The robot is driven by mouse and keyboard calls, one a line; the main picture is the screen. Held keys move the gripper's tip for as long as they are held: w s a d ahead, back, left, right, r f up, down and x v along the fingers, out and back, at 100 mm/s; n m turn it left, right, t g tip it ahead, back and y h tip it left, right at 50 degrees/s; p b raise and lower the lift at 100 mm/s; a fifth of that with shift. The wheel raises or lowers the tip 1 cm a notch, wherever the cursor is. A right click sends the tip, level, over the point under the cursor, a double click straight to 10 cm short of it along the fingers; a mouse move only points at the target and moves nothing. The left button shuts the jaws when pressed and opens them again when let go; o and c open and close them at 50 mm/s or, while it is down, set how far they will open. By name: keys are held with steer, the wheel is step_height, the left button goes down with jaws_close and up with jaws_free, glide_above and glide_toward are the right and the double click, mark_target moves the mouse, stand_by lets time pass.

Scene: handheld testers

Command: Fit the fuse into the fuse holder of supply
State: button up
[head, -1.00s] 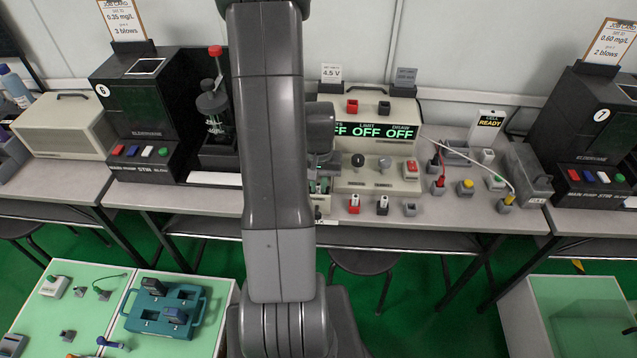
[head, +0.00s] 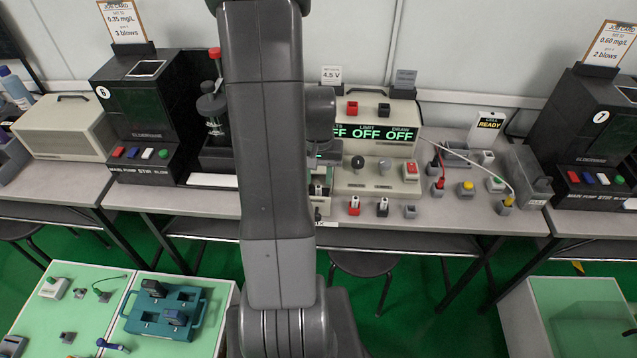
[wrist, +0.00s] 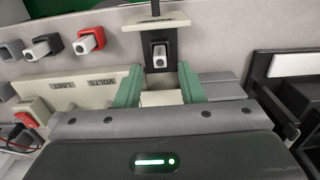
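My gripper (wrist: 160,85) shows in the wrist view, its two green fingers apart, pointing down toward the bench. Between the fingers is a cream surface; I cannot tell that anything is gripped. Just beyond the fingertips is a black holder-like block (wrist: 160,38) with a pale tip (wrist: 160,58), in front of a lettered cream plate (wrist: 155,21). I cannot tell whether the pale tip is the fuse. The cream supply (head: 375,150) stands on the bench in the head view, its displays reading OFF. My arm hides its left part and most of the gripper.
Red (head: 354,205), black (head: 383,207) and grey (head: 410,211) small blocks stand before the supply. Leads and a yellow-topped button (head: 466,188) lie right. A black tester (head: 140,120) stands left, another (head: 600,135) at far right. A teal tray (head: 150,325) sits on the front-left table.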

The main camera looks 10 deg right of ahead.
mark_target(318, 186)
step_height(318, 186, up, 8)
steer(key=shift+f, duration=0.1)
stand_by(0.4)
step_height(318, 186, down, 13)
steer(key=shift+r+b, duration=0.15)
steer(key=shift+b, duration=0.2)
steer(key=shift+w+r+p, duration=0.1)
steer(key=shift+r+p, duration=0.2)
steer(key=shift+r, duration=0.7)
